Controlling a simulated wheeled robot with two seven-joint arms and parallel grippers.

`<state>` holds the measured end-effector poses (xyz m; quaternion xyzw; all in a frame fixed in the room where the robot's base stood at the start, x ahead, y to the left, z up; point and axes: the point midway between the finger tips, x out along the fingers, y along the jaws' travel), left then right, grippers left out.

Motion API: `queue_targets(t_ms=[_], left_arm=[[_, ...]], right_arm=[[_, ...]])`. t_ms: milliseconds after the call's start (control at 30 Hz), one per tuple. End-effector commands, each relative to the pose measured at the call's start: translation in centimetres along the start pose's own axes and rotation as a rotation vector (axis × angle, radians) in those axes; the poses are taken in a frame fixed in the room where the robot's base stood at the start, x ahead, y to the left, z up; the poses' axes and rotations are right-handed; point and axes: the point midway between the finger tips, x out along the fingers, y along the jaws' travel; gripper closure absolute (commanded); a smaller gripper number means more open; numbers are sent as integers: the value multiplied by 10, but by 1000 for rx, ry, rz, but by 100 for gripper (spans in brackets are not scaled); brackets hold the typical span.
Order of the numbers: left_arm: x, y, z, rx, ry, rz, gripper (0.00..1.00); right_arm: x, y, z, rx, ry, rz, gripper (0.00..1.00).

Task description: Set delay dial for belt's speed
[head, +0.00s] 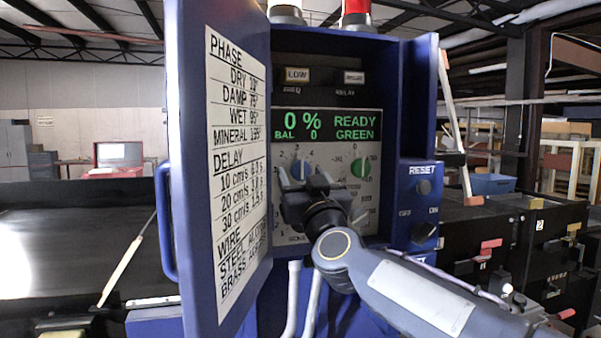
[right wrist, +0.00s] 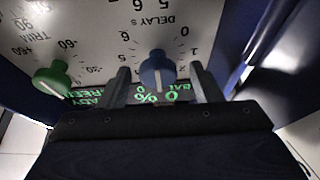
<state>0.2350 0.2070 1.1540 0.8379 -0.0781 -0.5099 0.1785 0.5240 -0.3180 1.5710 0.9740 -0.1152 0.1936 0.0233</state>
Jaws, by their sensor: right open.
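The blue delay dial (head: 301,168) is on the control panel inside the blue cabinet. In the right wrist view the dial (right wrist: 157,72) appears upside down under the label "DELAY s". Its white mark points toward the display side of its scale; the exact reading is unclear. My right gripper (head: 304,183) is open, with one finger on each side of the dial; contact cannot be told. In the wrist view its fingers (right wrist: 158,68) flank the knob with visible gaps. A card (head: 236,160) on the open door lists delays for 10, 20 and 30 cm/s; the values are hard to read. My left gripper is out of view.
The green trim dial (head: 361,167) is beside the blue dial. The display (head: 328,125) reads 0 %, READY, GREEN. The open cabinet door (head: 186,200) stands left of my right arm. A reset button (head: 424,187) and knob (head: 423,232) are right. A dark conveyor (head: 80,235) extends left.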

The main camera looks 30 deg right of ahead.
Motion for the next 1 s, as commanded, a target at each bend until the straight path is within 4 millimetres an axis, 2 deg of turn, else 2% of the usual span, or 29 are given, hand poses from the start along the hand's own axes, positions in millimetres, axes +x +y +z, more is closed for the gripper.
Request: queue_targets(t_ms=[333,667,1000], left_arm=[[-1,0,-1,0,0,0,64],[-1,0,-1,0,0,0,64],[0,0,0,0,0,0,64]], right_arm=[[6,0,0,0,0,0,41],[6,0,0,0,0,0,83],[6,1,0,-44,0,-17,85]])
